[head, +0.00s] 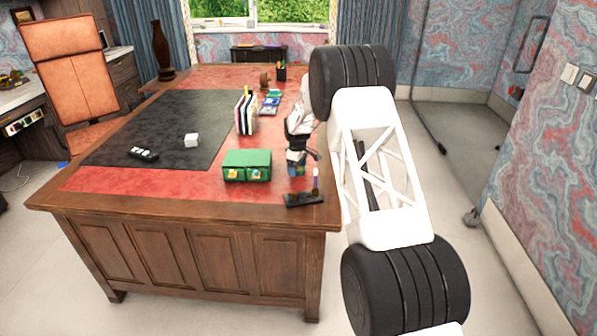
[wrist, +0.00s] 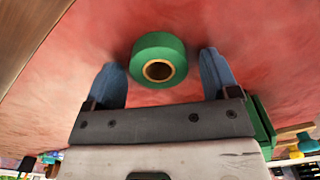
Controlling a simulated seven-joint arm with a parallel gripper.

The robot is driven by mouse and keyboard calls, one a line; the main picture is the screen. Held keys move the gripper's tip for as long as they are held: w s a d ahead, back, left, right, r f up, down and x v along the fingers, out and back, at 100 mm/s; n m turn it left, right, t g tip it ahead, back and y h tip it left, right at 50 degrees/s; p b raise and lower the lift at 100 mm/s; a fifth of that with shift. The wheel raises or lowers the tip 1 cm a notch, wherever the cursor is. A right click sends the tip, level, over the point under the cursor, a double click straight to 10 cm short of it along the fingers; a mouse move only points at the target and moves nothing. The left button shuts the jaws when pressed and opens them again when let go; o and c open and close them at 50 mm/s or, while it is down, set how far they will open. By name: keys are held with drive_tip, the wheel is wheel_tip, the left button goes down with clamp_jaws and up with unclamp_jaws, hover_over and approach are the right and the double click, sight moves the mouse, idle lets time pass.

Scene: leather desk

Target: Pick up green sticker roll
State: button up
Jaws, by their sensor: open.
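The green sticker roll (wrist: 158,50) shows in the wrist view, a green ring with a tan core around a dark hole. It rests on the red leather desk top (wrist: 220,75). My gripper (wrist: 164,72) is open, with one blue-grey finger on each side of the roll. A gap shows between the roll and each finger, and nothing is held. In the head view my gripper (head: 296,170) is low over the right side of the desk, and I cannot make out the roll there.
A green drawer box (head: 247,158) stands just left of my gripper. A dark stand (head: 304,198) is near the desk's front right corner. The black desk pad is mostly clear.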

drive_tip(key=c, duration=1)
drive_tip(key=shift+r, duration=0.1)
wheel_tip(320, 180, up, 10)
idle(0.4)
idle(0.5)
drive_tip(key=s, duration=1.8)
drive_tip(key=shift+s+a, duration=0.1)
drive_tip(key=shift+s, duration=0.15)
